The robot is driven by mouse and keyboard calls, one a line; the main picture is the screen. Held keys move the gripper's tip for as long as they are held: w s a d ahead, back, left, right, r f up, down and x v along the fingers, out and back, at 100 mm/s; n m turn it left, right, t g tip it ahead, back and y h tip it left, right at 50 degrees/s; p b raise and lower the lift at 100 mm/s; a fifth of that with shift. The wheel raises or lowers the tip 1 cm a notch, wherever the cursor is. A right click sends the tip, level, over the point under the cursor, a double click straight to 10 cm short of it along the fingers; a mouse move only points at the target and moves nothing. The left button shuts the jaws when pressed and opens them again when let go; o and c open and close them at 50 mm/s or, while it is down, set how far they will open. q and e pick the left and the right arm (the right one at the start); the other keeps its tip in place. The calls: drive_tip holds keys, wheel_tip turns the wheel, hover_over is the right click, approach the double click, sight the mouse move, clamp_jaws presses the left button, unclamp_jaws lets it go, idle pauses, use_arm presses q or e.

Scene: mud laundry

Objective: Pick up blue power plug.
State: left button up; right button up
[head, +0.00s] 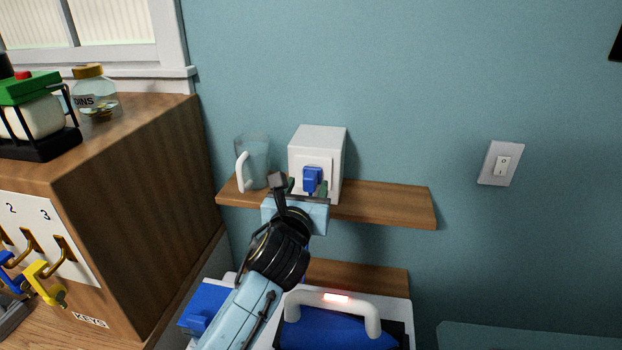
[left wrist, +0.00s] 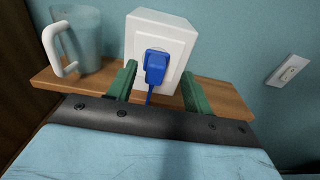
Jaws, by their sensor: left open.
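The blue power plug (head: 312,179) sits against the front face of a white outlet box (head: 318,143) on a wooden wall shelf. In the left wrist view the blue power plug (left wrist: 156,66) is on the round socket of the white box (left wrist: 162,33), with a blue cord hanging down from it. My left gripper (head: 304,187) is open in front of the box. In the left wrist view its two green fingers (left wrist: 158,86) stand apart, one on each side of the plug, with nothing held. I cannot tell how near the fingertips are in depth. My right gripper is not in view.
A glass mug (head: 256,162) with a white handle stands on the shelf (head: 385,203) left of the box. The shelf's right end is clear. A wooden cabinet (head: 135,180) is at the left. A blue iron (head: 335,332) lies below, and a light switch (head: 501,163) is on the wall.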

sight(309, 179)
use_arm(q)
drive_tip(key=x, duration=0.4)
drive_tip(key=shift+w+a+f, duration=0.1)
drive_tip(key=shift+w, duration=0.6)
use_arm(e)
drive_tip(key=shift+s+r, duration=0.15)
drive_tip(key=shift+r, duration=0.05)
use_arm(q)
drive_tip(key=shift+c, duration=0.4)
drive_tip(key=c, duration=1)
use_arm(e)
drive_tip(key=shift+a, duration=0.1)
use_arm(q)
drive_tip(key=shift+s+r, duration=0.25)
drive_tip(key=shift+r, duration=0.15)
wheel_tip(309, 179, up, 7)
drive_tip(key=shift+f, duration=0.15)
drive_tip(key=v, duration=0.6)
drive_tip(key=f+b+v, duration=0.1)
drive_tip(key=v, duration=1.2)
drive_tip(key=shift+s+f, duration=0.3)
drive_tip(key=shift+f, duration=0.05)
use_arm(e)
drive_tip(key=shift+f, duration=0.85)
